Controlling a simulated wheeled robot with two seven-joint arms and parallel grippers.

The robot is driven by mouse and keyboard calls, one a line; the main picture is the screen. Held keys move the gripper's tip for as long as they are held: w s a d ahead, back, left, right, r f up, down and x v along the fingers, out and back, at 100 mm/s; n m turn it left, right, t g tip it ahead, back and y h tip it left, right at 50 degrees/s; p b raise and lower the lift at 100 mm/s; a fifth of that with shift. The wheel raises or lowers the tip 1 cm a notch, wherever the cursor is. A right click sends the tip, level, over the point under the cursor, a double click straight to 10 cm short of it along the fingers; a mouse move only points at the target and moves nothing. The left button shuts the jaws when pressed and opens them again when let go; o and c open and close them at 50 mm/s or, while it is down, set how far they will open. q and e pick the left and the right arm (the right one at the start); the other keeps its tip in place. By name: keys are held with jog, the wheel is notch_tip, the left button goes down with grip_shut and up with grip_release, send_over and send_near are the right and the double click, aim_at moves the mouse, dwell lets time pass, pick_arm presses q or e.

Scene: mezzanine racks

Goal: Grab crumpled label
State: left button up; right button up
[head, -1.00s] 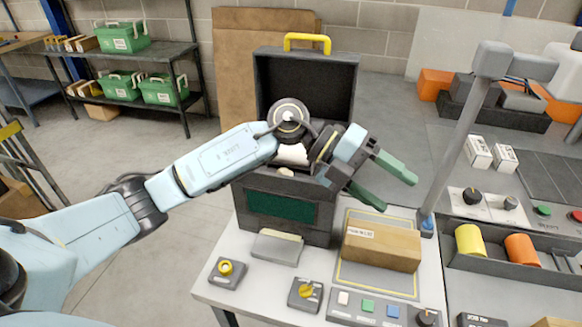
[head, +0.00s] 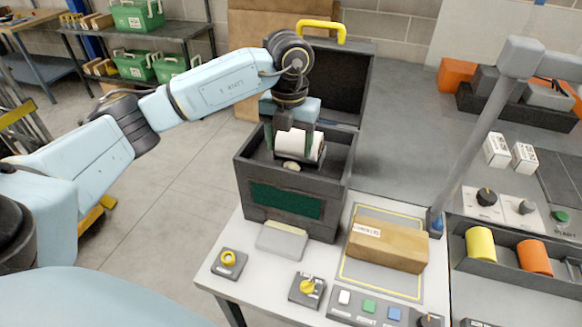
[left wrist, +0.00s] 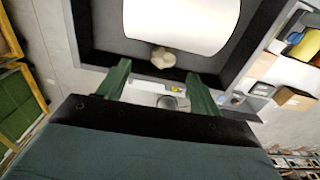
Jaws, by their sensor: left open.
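The crumpled label (head: 292,166) is a small pale beige wad inside the open dark box (head: 243,176), just in front of a white paper roll (head: 299,146). In the left wrist view the label (left wrist: 163,57) lies against the roll (left wrist: 180,20), near the box's inner wall. My left gripper (head: 289,142) points down over the box opening, its green fingers apart and nothing between them that I can make out. In the left wrist view the open fingers (left wrist: 158,74) show below the label, one to each side. My right gripper is not in view.
The box's raised lid (head: 340,85) with its yellow handle (head: 322,27) stands behind the arm. A brown carton (head: 388,246) sits to the right of the box. Knobs and buttons line the bench front. A grey post (head: 480,130) rises farther right.

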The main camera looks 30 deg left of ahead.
aim_at(291, 163)
pick_arm(q)
jog(key=shift+d+f+p, duration=0.2)
jog(key=shift+f+p, duration=0.5)
jog(key=shift+f, duration=2.45)
jog(key=shift+c, duration=0.3)
jog(key=c, duration=1)
